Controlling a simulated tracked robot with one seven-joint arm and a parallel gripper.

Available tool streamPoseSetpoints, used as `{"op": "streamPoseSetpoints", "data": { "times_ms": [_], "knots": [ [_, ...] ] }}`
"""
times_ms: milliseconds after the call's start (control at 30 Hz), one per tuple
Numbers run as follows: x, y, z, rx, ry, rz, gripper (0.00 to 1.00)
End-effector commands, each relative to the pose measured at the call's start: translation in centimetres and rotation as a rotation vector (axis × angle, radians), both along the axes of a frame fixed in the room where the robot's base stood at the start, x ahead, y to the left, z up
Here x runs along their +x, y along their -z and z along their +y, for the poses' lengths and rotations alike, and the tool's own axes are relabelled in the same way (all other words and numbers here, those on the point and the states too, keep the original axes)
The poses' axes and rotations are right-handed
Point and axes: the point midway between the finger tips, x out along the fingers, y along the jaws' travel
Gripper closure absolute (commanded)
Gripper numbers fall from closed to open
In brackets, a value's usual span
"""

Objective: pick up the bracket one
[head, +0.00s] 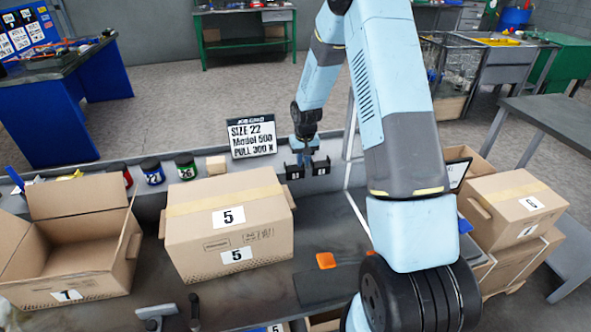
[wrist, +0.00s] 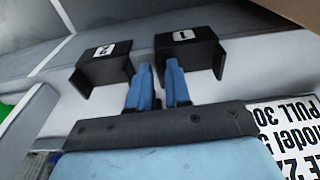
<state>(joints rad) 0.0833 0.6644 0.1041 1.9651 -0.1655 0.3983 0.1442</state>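Two black angled brackets with white number labels stand side by side. In the wrist view the bracket labelled 1 (wrist: 191,50) is on the right and the bracket labelled 2 (wrist: 103,62) on the left. In the head view they are small dark shapes, left (head: 293,172) and right (head: 321,167), their labels too small to read surely. My gripper (wrist: 158,80) points between them, its two blue fingers apart with nothing seen between them. In the head view my gripper (head: 306,148) is just above the brackets. Whether a finger touches a bracket I cannot tell.
A sign (head: 251,136) reading SIZE 22 stands left of the brackets. A closed carton marked 5 (head: 228,225) is in front and left, with an open carton (head: 70,250) beyond it. An orange piece (head: 326,260) lies on the dark bench. More cartons (head: 513,207) stand right.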

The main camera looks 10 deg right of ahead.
Motion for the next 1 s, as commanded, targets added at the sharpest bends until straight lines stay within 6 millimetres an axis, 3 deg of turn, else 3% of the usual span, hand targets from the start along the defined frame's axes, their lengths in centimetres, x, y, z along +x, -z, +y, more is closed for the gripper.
{"op": "streamPoseSetpoints", "data": {
  "times_ms": [167,667,833,1000],
  "knots": [
    [0.0,0.0,0.0,0.0,0.0,0.0,0.99],
    [0.0,-0.1,0.0,0.0,0.0,0.0,1.0],
    [0.1,-1.5,0.0,0.0,0.001,-0.002,1.0],
    [0.1,-4.5,0.0,0.0,0.001,-0.005,1.0]
  ]
}}
